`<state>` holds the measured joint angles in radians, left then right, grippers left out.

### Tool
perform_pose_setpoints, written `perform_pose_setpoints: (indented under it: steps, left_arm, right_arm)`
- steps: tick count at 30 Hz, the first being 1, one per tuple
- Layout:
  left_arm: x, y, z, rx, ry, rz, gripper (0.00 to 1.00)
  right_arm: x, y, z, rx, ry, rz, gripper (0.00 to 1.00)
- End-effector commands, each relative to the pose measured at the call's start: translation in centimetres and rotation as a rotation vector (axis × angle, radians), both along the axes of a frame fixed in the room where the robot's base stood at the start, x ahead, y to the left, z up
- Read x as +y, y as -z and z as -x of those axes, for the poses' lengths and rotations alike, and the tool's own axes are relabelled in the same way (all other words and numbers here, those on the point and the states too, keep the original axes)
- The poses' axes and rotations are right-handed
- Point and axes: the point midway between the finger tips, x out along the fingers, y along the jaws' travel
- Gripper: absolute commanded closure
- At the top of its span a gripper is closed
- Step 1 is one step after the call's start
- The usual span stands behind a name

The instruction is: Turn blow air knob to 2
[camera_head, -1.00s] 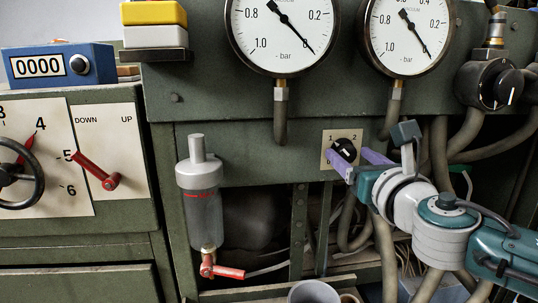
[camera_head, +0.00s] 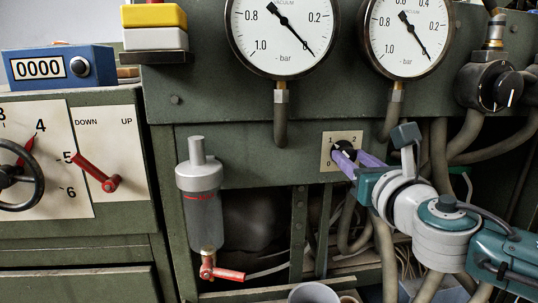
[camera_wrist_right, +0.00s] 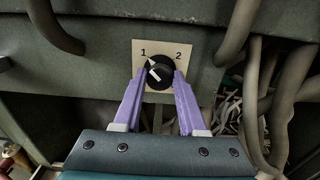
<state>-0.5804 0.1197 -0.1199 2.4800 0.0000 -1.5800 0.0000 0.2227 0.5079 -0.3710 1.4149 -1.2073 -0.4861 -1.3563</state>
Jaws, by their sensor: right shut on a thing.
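The blow air knob (camera_head: 343,148) is small, round and black, with a white pointer mark. It sits on a cream plate (camera_head: 327,152) marked 0, 1 and 2 on the green machine front. In the right wrist view the knob (camera_wrist_right: 158,68) stands between my fingertips, and its white mark slants up-left towards the 1. My right gripper (camera_wrist_right: 159,78) has purple fingers, one on each side of the knob, shut on it. In the head view the gripper (camera_head: 354,160) reaches the knob from the lower right and covers part of it. My left gripper is not in view.
Two vacuum gauges (camera_head: 283,30) hang above the plate. Hoses (camera_head: 385,250) run below and right of it. Another black knob (camera_head: 508,88) is at the far right. A clear filter bowl (camera_head: 203,215) with a red valve is at left.

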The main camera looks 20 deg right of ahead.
Motion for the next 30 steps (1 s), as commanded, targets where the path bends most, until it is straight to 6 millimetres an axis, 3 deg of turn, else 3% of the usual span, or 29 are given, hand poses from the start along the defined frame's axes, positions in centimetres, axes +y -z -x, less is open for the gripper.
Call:
perform_pose_setpoints:
  steps: [11, 30]
  left_arm:
    - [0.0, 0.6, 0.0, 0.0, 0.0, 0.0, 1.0]
    - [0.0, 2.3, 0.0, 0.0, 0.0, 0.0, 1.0]
  right_arm:
    - [0.0, 0.1, 0.0, -0.031, 0.0, -0.129, 1.0]
    - [-0.2, 0.2, 0.1, -0.168, 0.0, -0.699, 1.0]
